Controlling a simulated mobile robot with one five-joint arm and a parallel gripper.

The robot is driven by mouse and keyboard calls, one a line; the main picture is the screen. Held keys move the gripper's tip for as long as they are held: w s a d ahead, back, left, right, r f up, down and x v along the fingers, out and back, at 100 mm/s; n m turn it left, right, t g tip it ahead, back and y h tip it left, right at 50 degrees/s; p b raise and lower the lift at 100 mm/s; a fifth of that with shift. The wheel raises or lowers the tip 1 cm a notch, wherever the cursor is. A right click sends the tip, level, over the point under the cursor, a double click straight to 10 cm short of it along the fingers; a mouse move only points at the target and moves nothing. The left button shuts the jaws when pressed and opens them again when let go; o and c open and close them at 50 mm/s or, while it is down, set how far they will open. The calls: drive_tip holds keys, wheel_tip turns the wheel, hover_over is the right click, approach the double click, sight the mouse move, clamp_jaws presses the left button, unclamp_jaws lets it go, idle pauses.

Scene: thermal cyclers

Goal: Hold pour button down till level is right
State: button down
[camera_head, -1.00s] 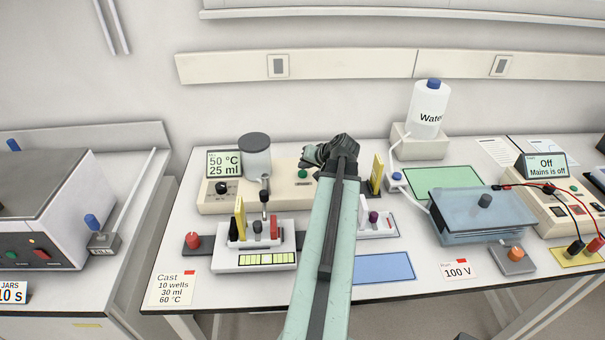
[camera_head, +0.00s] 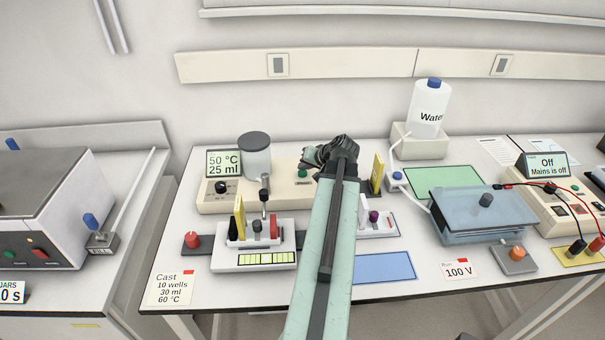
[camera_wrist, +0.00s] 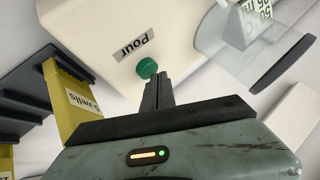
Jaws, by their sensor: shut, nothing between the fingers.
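The green pour button (camera_head: 303,174) is on the front of the cream casting machine (camera_head: 213,204), and it also shows in the wrist view (camera_wrist: 147,68) beside the "Pour" label (camera_wrist: 132,46). My gripper (camera_head: 312,156) is shut and empty. In the wrist view its fingertips (camera_wrist: 156,80) are right at the button; I cannot tell whether they press it. The display (camera_head: 223,163) reads 50 °C and 25 ml. The Cast card (camera_head: 172,289) reads 10 wells, 30 ml, 60 °C. The clear cylinder (camera_head: 256,160) has a dark lid.
A yellow comb marked "wells" (camera_wrist: 78,108) stands close to my gripper. The white casting tray (camera_head: 253,261) is in front of the machine. A blue tank (camera_head: 483,212) and a water bottle (camera_head: 430,108) stand to the right. The blue mat (camera_head: 385,267) is bare.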

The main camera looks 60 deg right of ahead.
sight(304, 173)
drive_tip(key=shift+f+b, duration=0.5)
idle(0.4)
drive_tip(key=shift+r, duration=0.1)
drive_tip(key=shift+r+p, duration=0.85)
drive_tip(key=shift+p, duration=0.1)
wheel_tip(304, 173, up, 5)
drive_tip(key=p, duration=0.5)
idle(0.7)
